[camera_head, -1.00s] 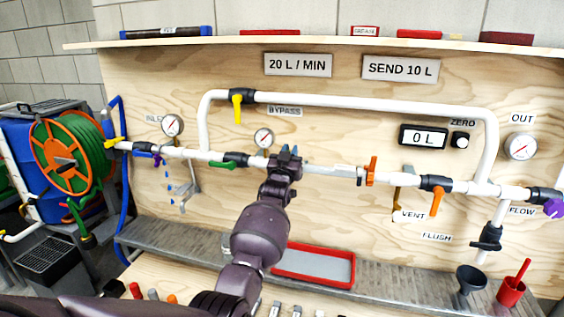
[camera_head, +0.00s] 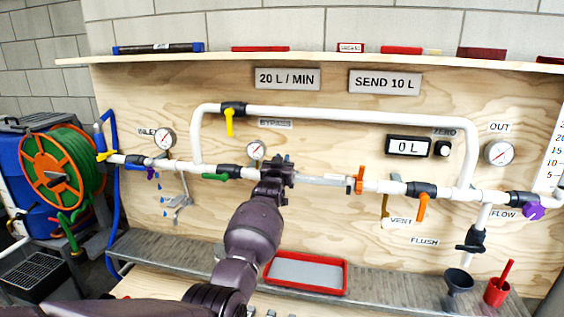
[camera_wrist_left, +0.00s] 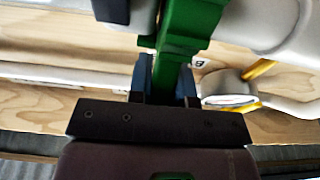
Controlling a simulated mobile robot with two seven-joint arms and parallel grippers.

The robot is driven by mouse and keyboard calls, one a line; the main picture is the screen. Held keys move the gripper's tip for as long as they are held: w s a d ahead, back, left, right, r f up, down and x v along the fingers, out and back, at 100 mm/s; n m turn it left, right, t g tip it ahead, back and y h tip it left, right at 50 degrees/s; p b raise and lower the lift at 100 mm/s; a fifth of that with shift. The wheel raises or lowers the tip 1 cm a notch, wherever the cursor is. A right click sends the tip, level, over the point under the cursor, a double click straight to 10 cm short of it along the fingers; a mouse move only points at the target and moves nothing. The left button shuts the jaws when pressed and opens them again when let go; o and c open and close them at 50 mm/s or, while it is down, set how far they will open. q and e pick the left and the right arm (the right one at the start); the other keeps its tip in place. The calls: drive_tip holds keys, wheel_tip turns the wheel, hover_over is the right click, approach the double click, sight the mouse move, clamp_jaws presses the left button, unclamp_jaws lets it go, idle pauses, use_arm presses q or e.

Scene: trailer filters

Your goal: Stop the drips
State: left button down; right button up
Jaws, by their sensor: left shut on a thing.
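My left gripper (camera_head: 277,172) is at the main white pipe, just right of the small gauge. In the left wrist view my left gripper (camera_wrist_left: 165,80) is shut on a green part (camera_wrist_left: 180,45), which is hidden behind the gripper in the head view. Blue drops (camera_head: 164,200) show below the inlet end of the pipe (camera_head: 135,159), near a small purple lever (camera_head: 151,174). A green valve handle (camera_head: 215,177) lies along the pipe left of my gripper. An orange handle (camera_head: 359,180) stands upright to the right, beyond a clear section (camera_head: 322,180). My right gripper is not in view.
A bypass pipe (camera_head: 340,114) with a yellow lever (camera_head: 229,122) arches above. An orange lever (camera_head: 421,207) hangs by the vent. The counter (camera_head: 390,295) below holds a red-rimmed tray (camera_head: 345,278), a dark funnel (camera_head: 458,281) and a red cup (camera_head: 497,292). A hose reel (camera_head: 55,175) stands left.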

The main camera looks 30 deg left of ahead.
use_arm(q)
drive_tip(key=shift+r, duration=0.1)
drive_tip(key=c, duration=1)
unclamp_jaws()
drive_tip(key=shift+c, duration=0.2)
drive_tip(key=v, duration=1)
drive_tip(key=shift+s+p, duration=0.3)
drive_tip(key=shift+s, duration=0.1)
drive_tip(key=shift+d, duration=0.1)
drive_tip(key=shift+f, duration=0.2)
